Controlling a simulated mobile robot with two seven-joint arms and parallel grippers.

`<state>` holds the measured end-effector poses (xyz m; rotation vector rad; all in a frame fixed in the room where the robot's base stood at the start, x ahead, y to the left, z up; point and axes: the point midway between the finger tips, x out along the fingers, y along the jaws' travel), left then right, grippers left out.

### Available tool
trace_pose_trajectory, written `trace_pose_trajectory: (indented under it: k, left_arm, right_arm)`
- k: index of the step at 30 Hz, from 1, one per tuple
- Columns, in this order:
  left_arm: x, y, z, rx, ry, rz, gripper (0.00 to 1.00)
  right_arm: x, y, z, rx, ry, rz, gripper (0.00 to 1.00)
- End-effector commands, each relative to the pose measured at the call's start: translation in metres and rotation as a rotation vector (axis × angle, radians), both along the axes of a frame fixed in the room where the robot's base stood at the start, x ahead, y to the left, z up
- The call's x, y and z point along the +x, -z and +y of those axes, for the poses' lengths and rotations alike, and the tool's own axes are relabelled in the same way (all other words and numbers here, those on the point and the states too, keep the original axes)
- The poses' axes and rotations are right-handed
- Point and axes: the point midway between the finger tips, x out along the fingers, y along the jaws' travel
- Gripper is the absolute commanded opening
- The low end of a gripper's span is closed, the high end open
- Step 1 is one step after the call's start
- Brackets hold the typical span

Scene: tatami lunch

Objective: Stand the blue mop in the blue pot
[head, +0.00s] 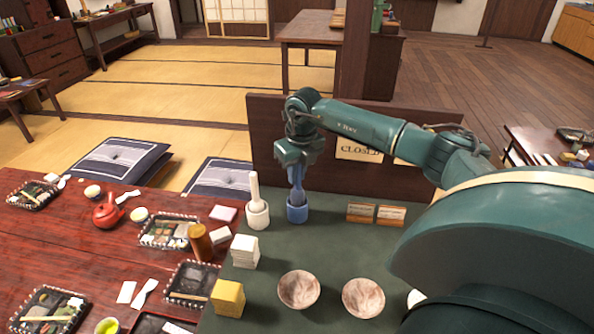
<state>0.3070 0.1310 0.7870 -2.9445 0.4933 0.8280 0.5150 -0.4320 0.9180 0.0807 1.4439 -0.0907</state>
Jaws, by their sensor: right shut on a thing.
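The blue pot (297,212) stands on the dark green counter near its back edge. The blue mop (297,180) is upright above it, with its lower end at or inside the pot's mouth; I cannot tell how deep it sits. My right gripper (297,160) points down over the pot and is shut on the upper part of the mop, which it partly hides. My left gripper is not in the head view.
A white pot with a white mop (256,202) stands just left of the blue pot. A dark panel (262,130) rises behind. Two bowls (299,290), white blocks (245,250) and a yellow block (228,298) are in front.

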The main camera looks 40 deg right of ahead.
Motion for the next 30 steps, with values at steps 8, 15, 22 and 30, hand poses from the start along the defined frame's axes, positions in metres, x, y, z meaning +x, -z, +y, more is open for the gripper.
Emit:
trace_pose_trajectory:
  k: [8,15,22,30]
  left_arm:
    - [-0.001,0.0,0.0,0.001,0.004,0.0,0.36]
    - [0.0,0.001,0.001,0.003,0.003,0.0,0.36]
    - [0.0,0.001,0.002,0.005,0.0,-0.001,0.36]
    - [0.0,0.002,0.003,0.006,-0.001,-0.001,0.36]
  right_arm:
    - [0.0,0.001,0.0,0.0,0.0,0.0,0.0]
    - [0.0,0.001,0.0,0.0,0.0,0.0,0.31]
    - [0.0,0.001,0.0,0.0,0.0,0.0,0.4]
    - [-0.001,-0.012,0.0,0.0,-0.001,-0.003,0.4]
